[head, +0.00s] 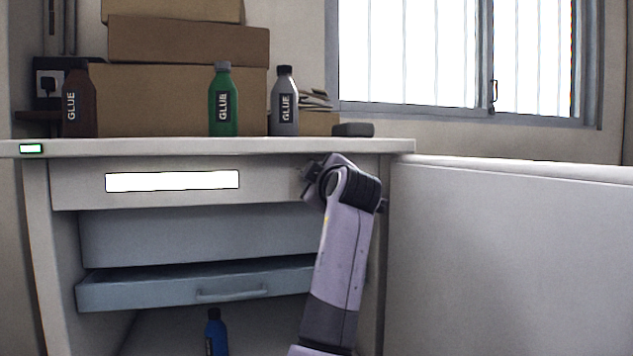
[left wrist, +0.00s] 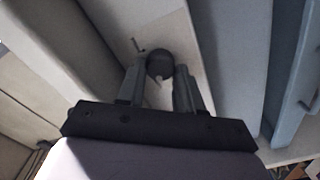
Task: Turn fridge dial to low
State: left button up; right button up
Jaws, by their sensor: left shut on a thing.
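The fridge dial (left wrist: 159,63) is a small dark round knob on the pale panel inside the open fridge. In the left wrist view it sits between the fingertips of my left gripper (left wrist: 158,72), which is shut on it. In the head view my left gripper (head: 308,178) is at the upper right of the fridge interior, and its wrist hides most of the dial. A small dark mark (left wrist: 138,46) shows on the panel beside the dial. The dial's setting cannot be read. My right gripper is not in view.
The open fridge door (head: 510,250) stands at the right. A blue-grey drawer (head: 150,292) and a blue bottle (head: 215,335) are inside the fridge. Glue bottles, including a green one (head: 222,100), and cardboard boxes (head: 190,45) stand on the fridge top (head: 200,147).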

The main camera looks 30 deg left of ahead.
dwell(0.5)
pick_arm(q)
jog(key=o, duration=1)
jog(key=shift+o, duration=0.2)
jog(key=b+v, duration=0.1)
jog(key=v, duration=0.6)
jog(key=shift+b, duration=0.3)
jog(key=shift+s, duration=0.1)
